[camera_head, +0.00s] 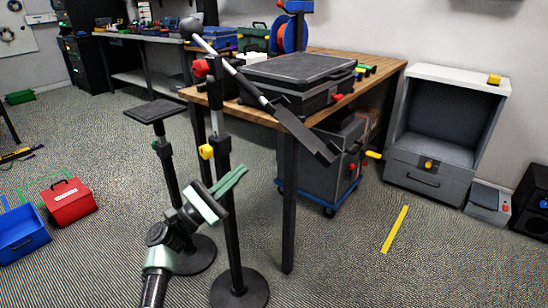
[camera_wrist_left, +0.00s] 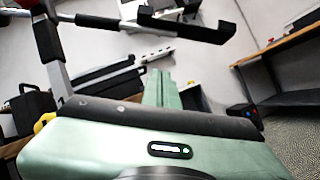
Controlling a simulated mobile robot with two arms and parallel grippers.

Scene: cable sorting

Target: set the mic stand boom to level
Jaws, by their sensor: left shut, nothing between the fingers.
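The mic stand (camera_head: 224,185) stands upright on a round black base, with a yellow collar partway up its pole. A red knob (camera_head: 200,68) sits near the boom's joint. In the left wrist view the pole (camera_wrist_left: 45,38) and the boom's black end (camera_wrist_left: 190,26) show at the top. My left gripper (camera_head: 236,180) is shut and empty, in front of the pole and below the boom. My right gripper is out of view.
A wooden workbench (camera_head: 335,60) with a black case (camera_head: 298,70) stands right behind the boom. A small stand with a flat top (camera_head: 155,111) is left of the pole. A grey case on a blue dolly (camera_head: 318,165) sits under the bench. The right foreground floor is mostly clear.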

